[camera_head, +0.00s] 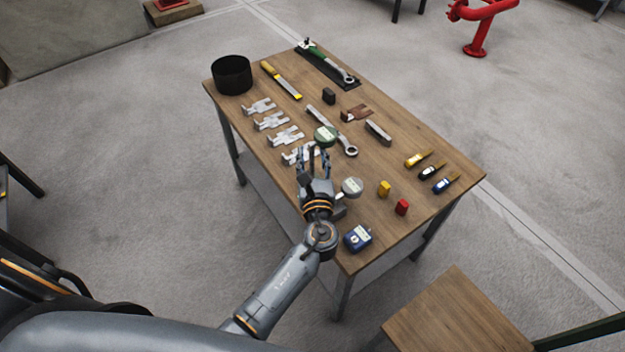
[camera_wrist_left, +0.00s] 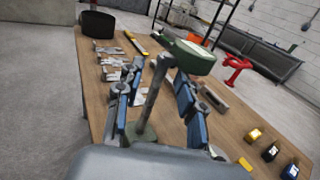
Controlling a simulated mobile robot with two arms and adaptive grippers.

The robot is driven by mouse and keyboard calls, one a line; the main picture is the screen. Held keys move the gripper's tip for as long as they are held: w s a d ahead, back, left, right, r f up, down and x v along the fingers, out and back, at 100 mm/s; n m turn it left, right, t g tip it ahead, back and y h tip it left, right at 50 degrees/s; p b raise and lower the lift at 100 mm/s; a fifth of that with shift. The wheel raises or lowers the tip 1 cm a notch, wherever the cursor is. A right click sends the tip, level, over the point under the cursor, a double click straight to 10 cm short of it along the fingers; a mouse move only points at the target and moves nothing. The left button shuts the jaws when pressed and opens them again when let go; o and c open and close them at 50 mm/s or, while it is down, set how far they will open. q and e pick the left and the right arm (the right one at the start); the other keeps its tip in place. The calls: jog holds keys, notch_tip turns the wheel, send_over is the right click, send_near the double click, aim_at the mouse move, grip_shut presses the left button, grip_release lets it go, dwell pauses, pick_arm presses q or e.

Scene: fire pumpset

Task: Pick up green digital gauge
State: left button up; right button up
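The green digital gauge (camera_head: 325,136) is at the middle of the wooden table, just past my left gripper (camera_head: 313,156). In the left wrist view its green head (camera_wrist_left: 192,55) is at the top, and its grey stem (camera_wrist_left: 155,90) runs down between the two fingers of my left gripper (camera_wrist_left: 158,100). A gap shows between the stem and each finger, so the gripper looks open around the stem. A green part (camera_wrist_left: 145,133) shows low between the fingers. I cannot tell from the head view whether the gauge touches the table. My right gripper is in neither view.
A grey-white gauge (camera_head: 352,187), a blue box (camera_head: 358,238), yellow (camera_head: 384,188) and red (camera_head: 402,207) blocks lie right of my gripper. Silver brackets (camera_head: 285,136) lie left, and a long wrench (camera_head: 335,130) beyond. A black bowl (camera_head: 232,75) stands at the far left corner.

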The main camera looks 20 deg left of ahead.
pick_arm(q)
grip_shut()
jog(key=shift+r, duration=0.15)
jog(key=shift+r, duration=0.1)
